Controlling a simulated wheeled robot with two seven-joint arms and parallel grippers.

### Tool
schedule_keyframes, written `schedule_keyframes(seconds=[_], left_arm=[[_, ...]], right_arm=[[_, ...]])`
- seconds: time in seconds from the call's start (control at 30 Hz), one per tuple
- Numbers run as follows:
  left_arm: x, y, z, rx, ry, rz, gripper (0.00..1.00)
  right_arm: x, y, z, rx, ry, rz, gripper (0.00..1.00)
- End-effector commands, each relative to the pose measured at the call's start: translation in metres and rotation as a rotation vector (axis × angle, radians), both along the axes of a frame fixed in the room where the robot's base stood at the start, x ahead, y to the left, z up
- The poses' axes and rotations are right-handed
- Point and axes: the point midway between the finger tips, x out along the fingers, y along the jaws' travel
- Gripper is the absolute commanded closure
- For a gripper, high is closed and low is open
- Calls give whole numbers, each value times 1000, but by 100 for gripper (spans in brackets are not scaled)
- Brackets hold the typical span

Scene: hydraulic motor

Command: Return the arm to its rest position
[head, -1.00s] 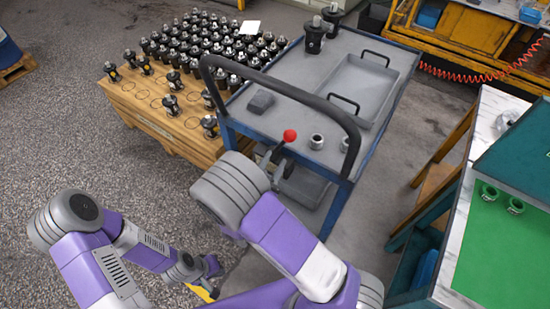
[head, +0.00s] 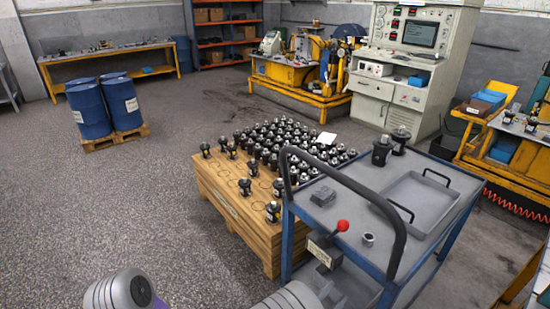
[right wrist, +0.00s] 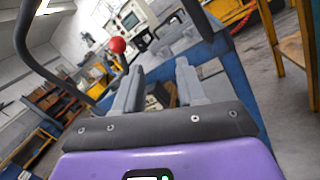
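My right gripper (right wrist: 158,68) shows in the right wrist view with its two grey fingers apart and nothing between the tips. It faces the blue-framed cart, and a small labelled box shows beyond the fingers. In the head view a grey rounded part of my right arm is at the bottom middle, by the cart's near end; the fingers are hard to make out there. Only a grey rounded part of my left arm shows at the bottom left, and my left gripper is out of view.
The cart (head: 330,215) carries a tray (head: 415,205), a metal ring (head: 368,239) and black motors (head: 381,151). A red-knobbed lever (head: 342,226) and dark handle (head: 400,240) stand at its near side. A wooden crate (head: 232,212) holds many motors. Blue barrels (head: 88,110) stand left; open floor lies left.

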Motion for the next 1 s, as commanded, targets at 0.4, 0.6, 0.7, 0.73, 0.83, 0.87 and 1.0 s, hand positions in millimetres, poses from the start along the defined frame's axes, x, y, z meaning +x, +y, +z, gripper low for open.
schedule_keyframes(seconds=[0.4, 0.6, 0.7, 0.73, 0.83, 0.87, 1.0], left_arm=[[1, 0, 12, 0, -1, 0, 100], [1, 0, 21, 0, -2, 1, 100], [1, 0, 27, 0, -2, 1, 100], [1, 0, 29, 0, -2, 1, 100], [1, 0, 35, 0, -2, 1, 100], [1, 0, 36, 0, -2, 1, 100], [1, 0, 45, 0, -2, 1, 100]], right_arm=[[-77, -74, -102, 336, 380, -437, 60], [-166, -73, -171, 722, 603, -798, 60], [-212, -42, -199, 1008, 672, -1007, 60], [-221, -30, -205, 1096, 678, -1065, 60], [-237, 14, -219, 1405, 648, -1239, 60], [-237, 27, -221, 1498, 621, -1285, 60], [-213, 73, -223, 1908, 393, -1459, 60]])
